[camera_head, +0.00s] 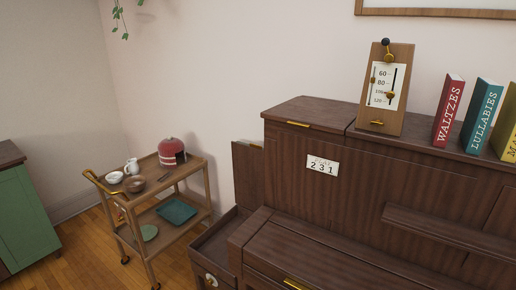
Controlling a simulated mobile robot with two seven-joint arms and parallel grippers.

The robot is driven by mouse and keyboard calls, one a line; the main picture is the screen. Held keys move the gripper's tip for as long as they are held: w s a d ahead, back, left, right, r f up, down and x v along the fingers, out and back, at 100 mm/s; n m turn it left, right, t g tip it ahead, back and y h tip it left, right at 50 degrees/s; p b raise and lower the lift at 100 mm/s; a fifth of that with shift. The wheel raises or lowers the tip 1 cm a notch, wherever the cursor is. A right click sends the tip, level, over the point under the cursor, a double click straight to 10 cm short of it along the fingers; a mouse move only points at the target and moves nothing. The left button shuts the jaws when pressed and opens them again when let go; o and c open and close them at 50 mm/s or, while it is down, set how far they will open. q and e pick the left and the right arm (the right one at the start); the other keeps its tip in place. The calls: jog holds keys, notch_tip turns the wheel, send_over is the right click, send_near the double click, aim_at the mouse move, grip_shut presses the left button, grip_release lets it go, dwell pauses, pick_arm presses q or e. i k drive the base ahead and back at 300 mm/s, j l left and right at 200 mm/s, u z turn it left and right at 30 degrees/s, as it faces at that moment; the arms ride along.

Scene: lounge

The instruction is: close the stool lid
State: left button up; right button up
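A dark brown open-topped box, which looks like the stool (205,248), stands at the lower middle, left of the piano. An upright dark panel, which looks like its lid (247,178), stands raised at its back right side. The piano hides part of the box and the panel. A small whitish round thing (211,280) shows at the front of the box, cut close to the picture's bottom edge. Neither of my grippers is in view.
The dark upright piano (350,170) fills the right side, with a metronome (387,88) and several books (448,108) on top. A wooden trolley (150,205) with dishes and a red pot-like thing (171,151) stands left of the box. A green cabinet (27,220) is at far left.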

aim_at(247, 160)
jog(key=i+j+z, duration=0.15)
jog(key=j+z, duration=0.1)
jog(key=j, duration=0.25)
jog(key=i+j+z, duration=0.1)
jog(key=z, duration=0.25)
jog(key=j+z, duration=0.1)
jog(key=z, duration=0.25)
jog(key=i+j+z, duration=0.1)
jog(key=z, duration=0.3)
jog(key=j+z, duration=0.25)
jog(key=j, duration=0.15)
jog(key=j+z, duration=0.4)
jog(key=j, duration=0.4)
jog(key=k+j+z, duration=0.1)
jog(key=j, duration=0.35)
